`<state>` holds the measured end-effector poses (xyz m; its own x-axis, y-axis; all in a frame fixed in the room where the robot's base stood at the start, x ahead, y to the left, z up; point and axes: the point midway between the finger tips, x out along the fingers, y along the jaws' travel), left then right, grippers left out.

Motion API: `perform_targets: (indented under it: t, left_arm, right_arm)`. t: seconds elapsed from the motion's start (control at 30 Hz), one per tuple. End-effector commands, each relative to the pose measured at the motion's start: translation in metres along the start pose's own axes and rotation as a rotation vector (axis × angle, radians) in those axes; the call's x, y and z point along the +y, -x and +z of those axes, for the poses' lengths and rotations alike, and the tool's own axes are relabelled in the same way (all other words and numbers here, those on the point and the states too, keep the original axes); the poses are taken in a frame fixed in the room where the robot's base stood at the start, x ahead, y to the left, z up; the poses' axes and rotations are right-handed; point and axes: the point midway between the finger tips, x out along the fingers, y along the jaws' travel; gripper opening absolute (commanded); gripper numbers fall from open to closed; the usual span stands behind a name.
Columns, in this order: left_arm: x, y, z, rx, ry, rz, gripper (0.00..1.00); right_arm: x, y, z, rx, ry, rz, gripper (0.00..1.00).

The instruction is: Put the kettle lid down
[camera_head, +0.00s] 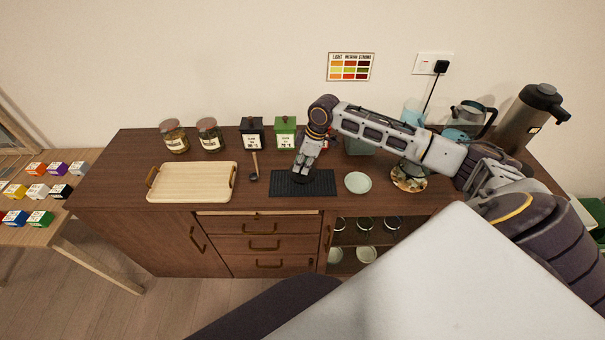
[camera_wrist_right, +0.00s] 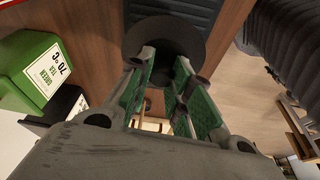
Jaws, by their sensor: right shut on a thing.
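My right gripper (camera_head: 303,168) is over the black ribbed mat (camera_head: 318,189) on the sideboard. In the right wrist view its green-padded fingers (camera_wrist_right: 167,85) are closed on the dark round kettle lid (camera_wrist_right: 187,38), whose disc shows just beyond the fingertips. The mat (camera_wrist_right: 195,8) lies beyond the lid; I cannot tell whether the two touch. In the head view the lid is mostly hidden by the gripper and dark against the mat. A glass kettle (camera_head: 470,113) with a dark handle stands at the back right, partly behind my right arm. My left gripper is not in view.
A wooden tray (camera_head: 192,183) and a small ladle (camera_head: 253,175) lie left of the mat. A pale saucer (camera_head: 358,182) is close on its right. Jars (camera_head: 174,136) and the green tea tin (camera_head: 285,132) stand behind. A tall flask (camera_head: 529,118) stands at the right.

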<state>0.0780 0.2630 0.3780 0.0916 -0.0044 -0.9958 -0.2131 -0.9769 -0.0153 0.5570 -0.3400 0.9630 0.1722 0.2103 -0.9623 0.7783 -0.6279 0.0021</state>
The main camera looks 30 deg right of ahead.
Motion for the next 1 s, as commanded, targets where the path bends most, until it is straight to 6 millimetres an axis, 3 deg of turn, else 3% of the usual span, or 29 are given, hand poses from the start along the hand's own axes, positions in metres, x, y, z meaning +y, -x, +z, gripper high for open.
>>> perform_targets:
  t: [0.5, 0.97, 1.0]
  left_arm:
    - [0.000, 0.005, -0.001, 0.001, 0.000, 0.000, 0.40]
    - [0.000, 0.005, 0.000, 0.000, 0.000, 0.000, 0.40]
    - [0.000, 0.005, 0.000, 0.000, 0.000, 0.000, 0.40]
  right_arm:
    - [0.000, -0.046, 0.013, -0.001, 0.000, 0.000, 0.00]
    - [-0.001, -0.050, 0.014, -0.001, 0.000, -0.001, 0.00]
    - [-0.001, -0.050, 0.014, -0.001, 0.001, -0.001, 0.24]
